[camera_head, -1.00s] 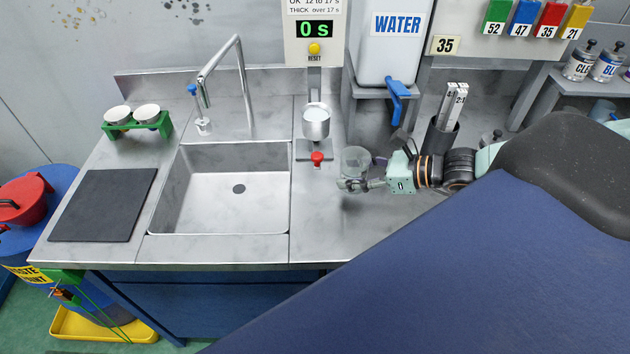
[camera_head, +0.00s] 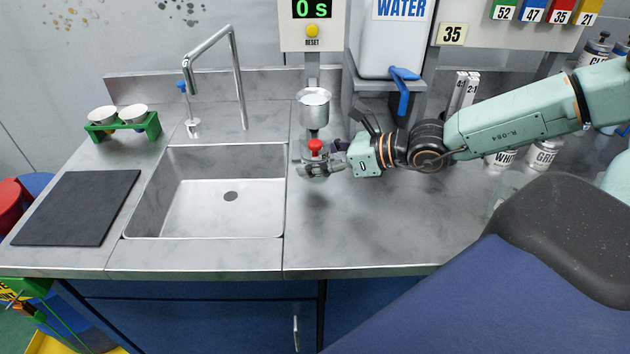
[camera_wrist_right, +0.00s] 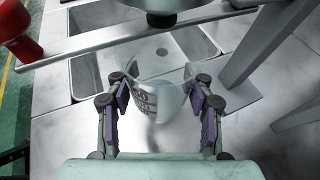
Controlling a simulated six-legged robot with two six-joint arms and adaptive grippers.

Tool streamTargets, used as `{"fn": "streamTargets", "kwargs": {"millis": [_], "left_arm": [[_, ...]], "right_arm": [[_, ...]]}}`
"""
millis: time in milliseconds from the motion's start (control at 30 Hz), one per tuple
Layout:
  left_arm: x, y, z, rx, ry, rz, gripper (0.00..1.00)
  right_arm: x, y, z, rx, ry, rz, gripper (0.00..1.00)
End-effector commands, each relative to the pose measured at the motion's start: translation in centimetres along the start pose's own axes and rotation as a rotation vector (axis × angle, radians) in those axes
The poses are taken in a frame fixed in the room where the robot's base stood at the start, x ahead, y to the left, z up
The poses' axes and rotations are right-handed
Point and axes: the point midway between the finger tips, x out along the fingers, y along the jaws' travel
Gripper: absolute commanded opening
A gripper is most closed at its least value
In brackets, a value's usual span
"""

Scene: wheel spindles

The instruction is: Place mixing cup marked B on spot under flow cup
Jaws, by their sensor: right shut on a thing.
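The clear mixing cup (camera_wrist_right: 172,88) is between the two purple-padded fingers of my right gripper (camera_wrist_right: 160,105) in the right wrist view. Dark print shows on its wall, but I cannot read a letter B. In the head view my right gripper (camera_head: 308,168) is shut on the cup, just below the metal flow cup (camera_head: 314,108); the cup is mostly hidden there. The red knob (camera_head: 316,147) hangs right by the gripper. The flow cup's underside and nozzle (camera_wrist_right: 160,18) show above the cup in the wrist view. The spot under the flow cup is hidden. My left gripper is out of view.
The sink (camera_head: 205,190) lies left of the gripper, with a faucet (camera_head: 215,60) behind it. A water tank (camera_head: 390,40) with a blue tap stands at back right on a grey stand. The worktop (camera_head: 390,225) in front is clear.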

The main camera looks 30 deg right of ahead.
Motion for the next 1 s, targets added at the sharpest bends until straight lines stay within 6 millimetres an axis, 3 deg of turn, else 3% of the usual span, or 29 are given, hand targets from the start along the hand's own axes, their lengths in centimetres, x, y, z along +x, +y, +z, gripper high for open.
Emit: {"fn": "streamTargets", "kwargs": {"millis": [233,533,967,1000], "left_arm": [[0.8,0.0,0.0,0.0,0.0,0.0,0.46],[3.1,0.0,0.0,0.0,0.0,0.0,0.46],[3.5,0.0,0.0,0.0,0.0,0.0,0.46],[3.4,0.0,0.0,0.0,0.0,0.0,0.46]], "right_arm": [[0.5,0.0,-0.4,0.0,0.001,0.0,0.17],[1.6,0.0,-3.2,-0.001,0.002,0.0,0.17],[1.7,0.0,-3.5,0.0,0.0,-0.001,0.17],[1.7,0.0,-3.5,0.0,0.0,-0.001,0.54]]}}
